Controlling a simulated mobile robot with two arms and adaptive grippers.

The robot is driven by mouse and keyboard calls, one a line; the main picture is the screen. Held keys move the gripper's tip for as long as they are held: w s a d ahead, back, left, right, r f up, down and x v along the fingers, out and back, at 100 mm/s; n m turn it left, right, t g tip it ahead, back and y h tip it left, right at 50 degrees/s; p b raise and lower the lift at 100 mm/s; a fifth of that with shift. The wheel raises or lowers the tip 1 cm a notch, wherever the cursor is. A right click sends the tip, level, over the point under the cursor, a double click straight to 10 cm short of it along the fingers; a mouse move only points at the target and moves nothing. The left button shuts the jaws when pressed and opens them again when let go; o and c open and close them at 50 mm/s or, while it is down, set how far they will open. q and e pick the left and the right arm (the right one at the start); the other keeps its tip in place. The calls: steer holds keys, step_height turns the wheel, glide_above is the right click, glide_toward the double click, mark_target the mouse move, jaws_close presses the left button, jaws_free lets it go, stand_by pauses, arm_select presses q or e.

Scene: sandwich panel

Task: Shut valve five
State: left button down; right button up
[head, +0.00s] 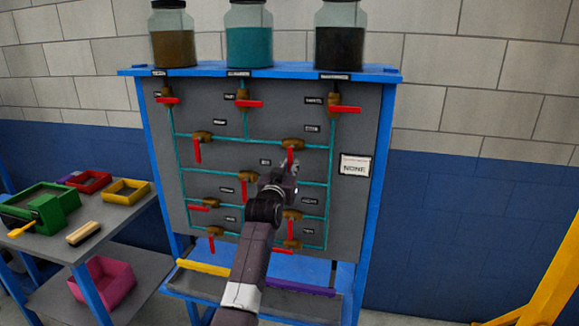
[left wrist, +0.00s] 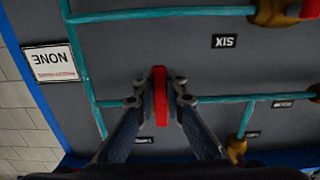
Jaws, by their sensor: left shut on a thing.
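A grey panel in a blue frame (head: 390,110) carries teal pipes and several brass valves with red handles. My left gripper (head: 291,168) is at the upper right valve (head: 292,143), with its arm rising from below. In the left wrist view, which is upside down, my left gripper (left wrist: 160,100) has its fingers on both sides of the red handle (left wrist: 160,78). The handle stands across the horizontal pipe, pointing down in the head view. This valve's label (left wrist: 145,139) is too small to read. The label SIX (left wrist: 225,41) is nearby. My right gripper is not seen.
A sign reading NONE (head: 355,166) is at the panel's right. Jars of brown (head: 173,45), teal (head: 249,45) and dark (head: 340,45) contents stand on top. A side table (head: 115,215) with trays is at left. My arm hides part of the lower panel.

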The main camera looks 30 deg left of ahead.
arm_select(q)
steer(key=shift+d+f, duration=0.1)
steer(key=c, duration=2)
jaws_free()
steer(key=shift+o, duration=0.2)
steer(key=v, duration=1.2)
